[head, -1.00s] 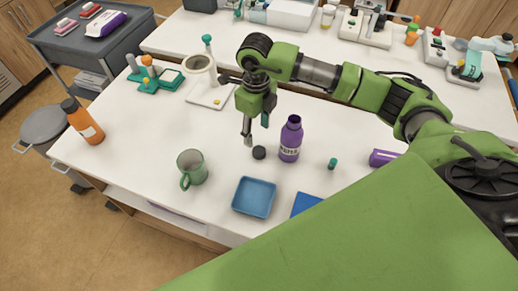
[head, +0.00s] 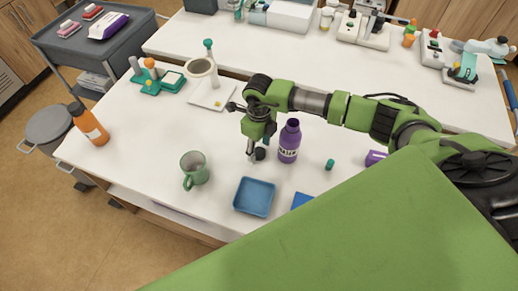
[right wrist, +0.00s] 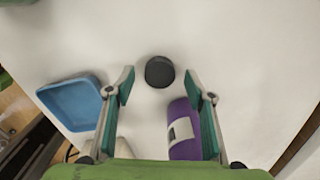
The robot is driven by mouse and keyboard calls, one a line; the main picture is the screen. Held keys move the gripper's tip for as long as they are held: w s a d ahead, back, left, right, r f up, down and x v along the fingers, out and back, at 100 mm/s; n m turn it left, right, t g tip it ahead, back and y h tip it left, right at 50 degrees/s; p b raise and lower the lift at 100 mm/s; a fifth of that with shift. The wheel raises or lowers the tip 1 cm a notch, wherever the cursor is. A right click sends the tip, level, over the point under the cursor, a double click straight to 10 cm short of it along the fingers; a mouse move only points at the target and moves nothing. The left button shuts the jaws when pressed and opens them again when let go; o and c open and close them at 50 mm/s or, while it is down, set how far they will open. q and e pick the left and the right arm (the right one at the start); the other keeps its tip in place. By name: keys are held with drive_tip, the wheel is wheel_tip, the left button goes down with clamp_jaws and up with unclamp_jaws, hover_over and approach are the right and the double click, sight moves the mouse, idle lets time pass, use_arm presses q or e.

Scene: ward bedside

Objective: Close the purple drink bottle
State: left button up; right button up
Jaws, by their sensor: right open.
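The purple drink bottle (head: 289,142) stands upright on the white table with its mouth uncovered. A small black cap (head: 260,154) lies on the table just left of the bottle. My right gripper (head: 259,147) points down over the cap, close to the bottle's left side. In the right wrist view, my right gripper (right wrist: 157,78) has its fingers apart with nothing held. The cap (right wrist: 160,72) shows between the fingertips, and the bottle (right wrist: 183,118) shows near the right finger, which partly covers it. My left gripper is not in view.
A blue tray (head: 254,197) and a green mug (head: 194,170) stand at the front. A small green piece (head: 330,164) and a lying purple item (head: 375,157) are to the right. An orange bottle (head: 88,124) stands at the left edge. The table between mug and orange bottle is clear.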

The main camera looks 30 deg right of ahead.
drive_tip(key=shift+f, duration=0.65)
drive_tip(key=c, duration=0.9)
drive_tip(key=shift+o, duration=0.3)
drive_tip(key=shift+r, duration=0.1)
